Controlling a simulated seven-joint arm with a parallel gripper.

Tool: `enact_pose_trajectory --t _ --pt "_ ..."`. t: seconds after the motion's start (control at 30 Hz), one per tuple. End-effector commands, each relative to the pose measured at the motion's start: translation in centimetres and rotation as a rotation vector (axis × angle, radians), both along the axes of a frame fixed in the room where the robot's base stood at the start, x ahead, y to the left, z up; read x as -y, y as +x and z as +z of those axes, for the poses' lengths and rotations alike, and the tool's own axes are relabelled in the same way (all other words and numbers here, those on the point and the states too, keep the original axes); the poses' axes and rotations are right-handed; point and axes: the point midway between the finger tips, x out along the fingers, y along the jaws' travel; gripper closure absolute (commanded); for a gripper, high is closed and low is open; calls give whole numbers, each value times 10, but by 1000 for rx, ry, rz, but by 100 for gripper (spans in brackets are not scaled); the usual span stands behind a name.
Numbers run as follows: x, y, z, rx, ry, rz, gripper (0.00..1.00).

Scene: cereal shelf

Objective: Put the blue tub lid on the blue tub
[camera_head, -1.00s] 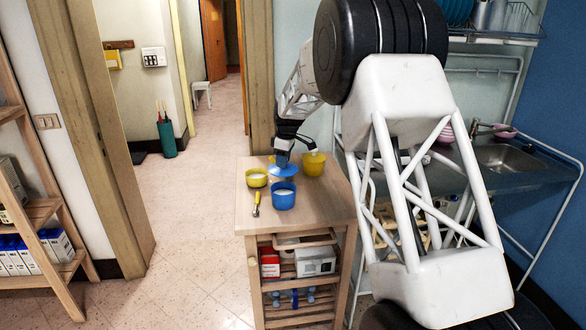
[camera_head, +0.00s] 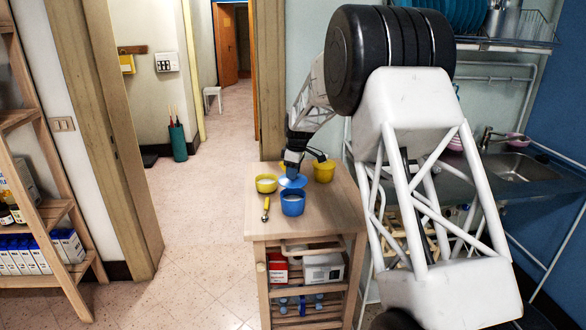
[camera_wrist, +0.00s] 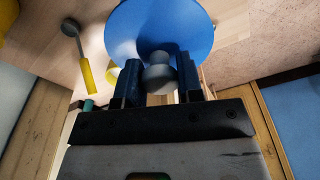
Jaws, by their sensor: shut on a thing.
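The blue tub (camera_head: 292,206) stands open on the wooden trolley top, with pale contents inside. My gripper (camera_head: 292,171) is shut on the grey knob (camera_wrist: 158,78) of the blue tub lid (camera_head: 293,182). The lid is a blue disc; it also shows in the wrist view (camera_wrist: 160,25) beyond the fingers (camera_wrist: 158,70). In the head view the lid sits just behind the tub's far rim and overlaps it in the picture. I cannot tell its exact height above the tub. The tub is not clearly seen in the wrist view.
A yellow tub with pale contents (camera_head: 266,184) stands left of the lid, and another yellow tub (camera_head: 323,172) stands right. A yellow-handled utensil (camera_head: 266,208) lies front left. The trolley top (camera_head: 325,215) is clear at front right.

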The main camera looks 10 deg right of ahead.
Motion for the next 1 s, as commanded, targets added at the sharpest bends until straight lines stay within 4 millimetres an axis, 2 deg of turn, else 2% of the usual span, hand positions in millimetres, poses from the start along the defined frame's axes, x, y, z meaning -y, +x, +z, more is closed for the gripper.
enact_pose_trajectory --t 0.5,1.0 --pt "0 0 -34 -1 0 0 88" --pt "0 0 -41 0 0 0 88"
